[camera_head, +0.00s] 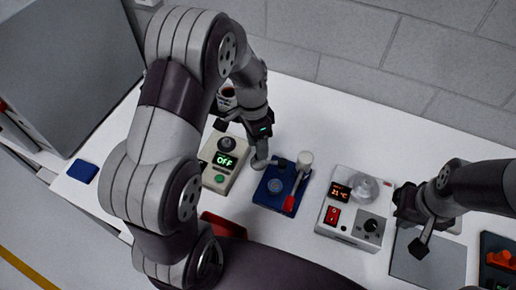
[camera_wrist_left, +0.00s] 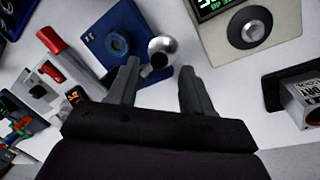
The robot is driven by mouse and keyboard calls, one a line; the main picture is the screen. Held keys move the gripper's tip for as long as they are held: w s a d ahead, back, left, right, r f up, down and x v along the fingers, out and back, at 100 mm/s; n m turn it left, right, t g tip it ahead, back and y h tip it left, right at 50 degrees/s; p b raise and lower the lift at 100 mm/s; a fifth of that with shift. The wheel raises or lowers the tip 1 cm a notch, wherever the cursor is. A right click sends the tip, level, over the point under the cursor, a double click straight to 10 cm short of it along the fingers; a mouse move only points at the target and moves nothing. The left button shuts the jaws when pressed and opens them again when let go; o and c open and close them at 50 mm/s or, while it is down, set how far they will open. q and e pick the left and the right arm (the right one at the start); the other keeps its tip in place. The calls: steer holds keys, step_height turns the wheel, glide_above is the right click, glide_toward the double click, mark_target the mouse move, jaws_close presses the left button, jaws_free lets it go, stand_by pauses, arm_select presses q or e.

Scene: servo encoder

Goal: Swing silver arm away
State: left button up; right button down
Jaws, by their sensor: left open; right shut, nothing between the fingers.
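A blue square base (camera_head: 265,195) with a round blue knob (camera_head: 275,186) sits mid-table. The silver arm (camera_head: 260,155) is a rounded grey piece just left of the base's far corner. In the left wrist view its shiny ball end (camera_wrist_left: 162,50) shows beside the blue base (camera_wrist_left: 100,25), with a dark piece below it. My left gripper (camera_wrist_left: 158,72) is open above them. The ball lies beyond and between its fingertips; contact cannot be told. My right gripper (camera_head: 418,248) is shut and empty over a grey panel.
A beige box with an OFF display (camera_head: 226,160) stands left of the base. A white box with a red switch (camera_head: 332,216) stands right of it. A mug (camera_head: 227,98) is behind my left wrist. A blue pad (camera_head: 82,171) lies far left. Bare table lies behind the boxes.

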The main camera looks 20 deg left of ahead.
arm_select(q)
step_height(320, 180, up, 10)
steer(key=w+a+p, duration=0.1)
steer(key=p, duration=0.3)
steer(key=shift+w+a+r, duration=0.15)
steer(key=shift+a, duration=0.1)
steer(key=s+d+f+n+t+y, duration=0.1)
steer(key=s+d+n+t, duration=0.1)
steer(key=s+n, duration=0.6)
steer(key=s+t, duration=0.1)
steer(key=s, duration=0.1)
steer(key=shift+s+f+y+b, duration=0.25)
steer(key=shift+s+y+b, duration=0.05)
steer(key=shift+s+b, duration=0.1)
